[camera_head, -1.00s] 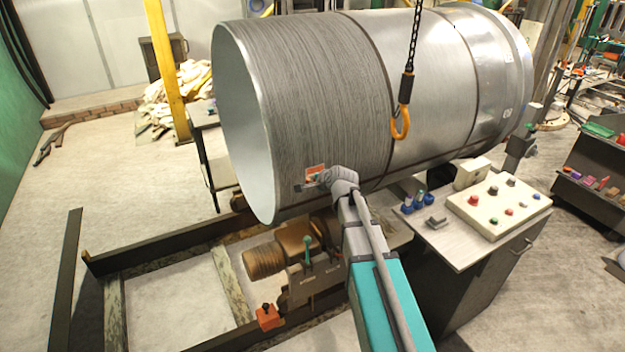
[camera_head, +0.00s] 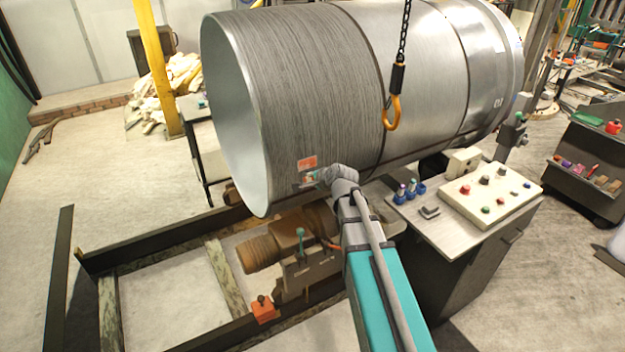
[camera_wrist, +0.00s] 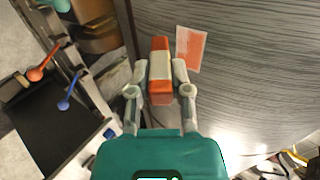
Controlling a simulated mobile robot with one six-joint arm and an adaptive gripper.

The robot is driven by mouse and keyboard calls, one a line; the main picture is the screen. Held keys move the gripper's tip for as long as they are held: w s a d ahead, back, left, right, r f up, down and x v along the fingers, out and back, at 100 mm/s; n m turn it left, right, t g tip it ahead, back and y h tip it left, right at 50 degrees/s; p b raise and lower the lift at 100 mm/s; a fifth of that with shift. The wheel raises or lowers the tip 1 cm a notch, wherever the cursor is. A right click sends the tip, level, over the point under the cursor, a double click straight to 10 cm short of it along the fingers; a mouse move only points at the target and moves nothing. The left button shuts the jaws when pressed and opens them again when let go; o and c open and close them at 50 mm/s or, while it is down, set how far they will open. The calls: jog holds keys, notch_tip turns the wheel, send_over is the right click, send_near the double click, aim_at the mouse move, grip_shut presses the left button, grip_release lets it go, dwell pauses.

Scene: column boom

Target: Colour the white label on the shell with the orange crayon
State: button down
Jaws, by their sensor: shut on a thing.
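The shell (camera_head: 320,90) is a large grey metal cylinder lying on its side. Its label (camera_head: 307,163) is near the shell's left end, low on the facing side. In the wrist view the label (camera_wrist: 190,48) is mostly orange, with a pale border and pale patches. My gripper (camera_wrist: 159,76) is shut on the orange crayon (camera_wrist: 160,44), a thick block with a pale band round its middle. The crayon is just left of the label in the wrist view; I cannot tell whether it touches the shell. In the head view my gripper (camera_head: 312,179) is just below the label.
A yellow hook (camera_head: 391,112) hangs on a chain in front of the shell. A bench (camera_head: 455,235) with a control panel (camera_head: 492,197) and blue holders stands at the right. A brown motor (camera_head: 290,240) and dark frame rails (camera_head: 160,245) lie below the shell.

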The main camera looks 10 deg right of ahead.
jog(key=s, duration=0.1)
jog(key=s+d, duration=0.1)
jog(key=shift+s, duration=0.35)
jog(key=shift+w, duration=0.1)
dwell(0.6)
jog(key=shift+w+a, duration=0.4)
jog(key=shift+w, duration=0.7)
jog(key=shift+w+a, duration=0.35)
jog(key=shift+w, duration=0.8)
jog(key=shift+w+a, duration=0.4)
jog(key=shift+w, duration=0.7)
jog(key=shift+w+a, duration=0.25)
jog(key=shift+w, duration=0.6)
jog(key=shift+w+d, duration=0.2)
jog(key=shift+d, duration=0.55)
jog(key=shift+w+d, duration=0.2)
jog(key=shift+d, duration=0.55)
jog(key=shift+w+d, duration=0.1)
jog(key=shift+d, duration=0.05)
